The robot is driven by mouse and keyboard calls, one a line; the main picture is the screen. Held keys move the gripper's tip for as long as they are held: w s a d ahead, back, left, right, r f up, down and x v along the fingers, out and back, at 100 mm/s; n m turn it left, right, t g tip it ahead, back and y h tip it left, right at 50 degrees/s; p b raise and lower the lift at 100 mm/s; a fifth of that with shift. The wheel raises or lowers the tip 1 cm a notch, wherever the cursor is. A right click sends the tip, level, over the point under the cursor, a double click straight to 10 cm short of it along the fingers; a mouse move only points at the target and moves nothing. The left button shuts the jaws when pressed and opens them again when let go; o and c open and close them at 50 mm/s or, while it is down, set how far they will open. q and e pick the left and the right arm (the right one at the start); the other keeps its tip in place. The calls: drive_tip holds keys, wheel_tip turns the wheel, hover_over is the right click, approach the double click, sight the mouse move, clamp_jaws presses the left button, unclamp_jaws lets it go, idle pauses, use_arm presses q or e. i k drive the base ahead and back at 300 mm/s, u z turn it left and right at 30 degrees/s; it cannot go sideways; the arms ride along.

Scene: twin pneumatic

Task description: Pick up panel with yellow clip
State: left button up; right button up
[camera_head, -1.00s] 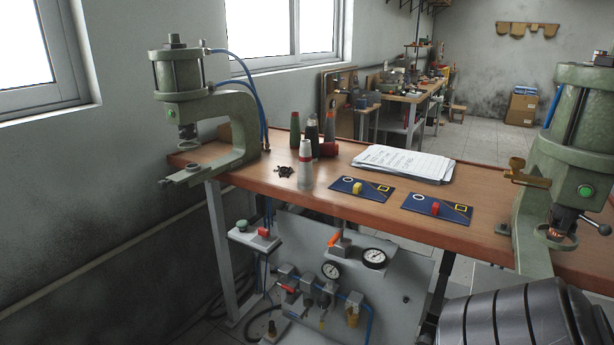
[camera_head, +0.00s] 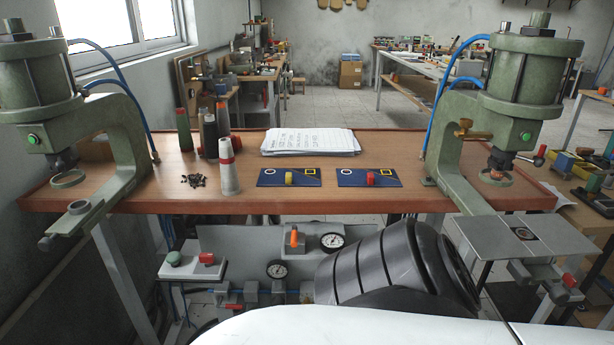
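Two dark blue panels lie flat, side by side, on the wooden table. The left panel (camera_head: 270,180) carries a yellow clip (camera_head: 289,178) near its middle, a white ring at its left and a yellow square outline at its right. The right panel (camera_head: 354,181) has the same marks and a red clip (camera_head: 371,179). Nothing touches either panel. Neither of my grippers is in view. Only a black ribbed part and a white part of my own body show at the bottom, below the table's front edge.
Green presses stand at the table's left (camera_head: 120,120) and right (camera_head: 475,125) ends. The wooden table (camera_head: 390,203) is bare in front of the panels.

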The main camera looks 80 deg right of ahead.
sight(287, 178)
drive_tip(key=z, duration=2.25)
